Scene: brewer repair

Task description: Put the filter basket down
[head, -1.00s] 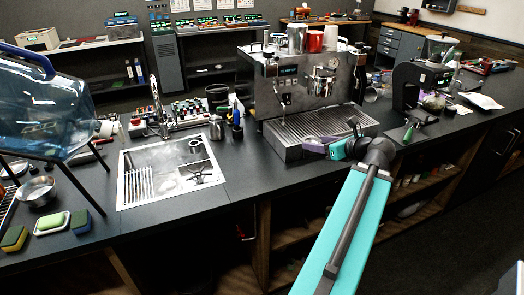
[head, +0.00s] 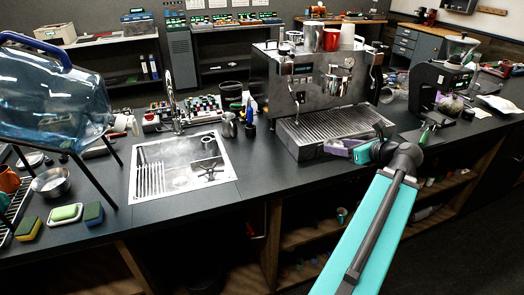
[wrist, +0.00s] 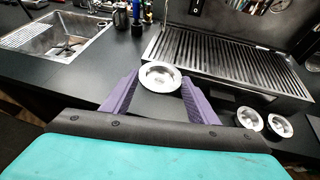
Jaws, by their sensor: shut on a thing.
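The filter basket (wrist: 160,77) is a shallow round metal cup, seen from above in the wrist view. It sits between the tips of my gripper's purple fingers (wrist: 155,88), which are shut on it. It is held over the black counter (wrist: 95,62), near the front of the espresso machine's drip tray (wrist: 215,65). In the head view my gripper (head: 346,149) is at the front right of the drip tray (head: 325,128), and the basket is hard to make out there. I cannot tell its height above the counter.
Two similar round metal cups (wrist: 250,119) (wrist: 279,125) lie at the right in the wrist view. The sink (head: 180,170) is left of the espresso machine (head: 315,82). A grinder (head: 437,85) stands to the right. The counter between sink and drip tray is mostly clear.

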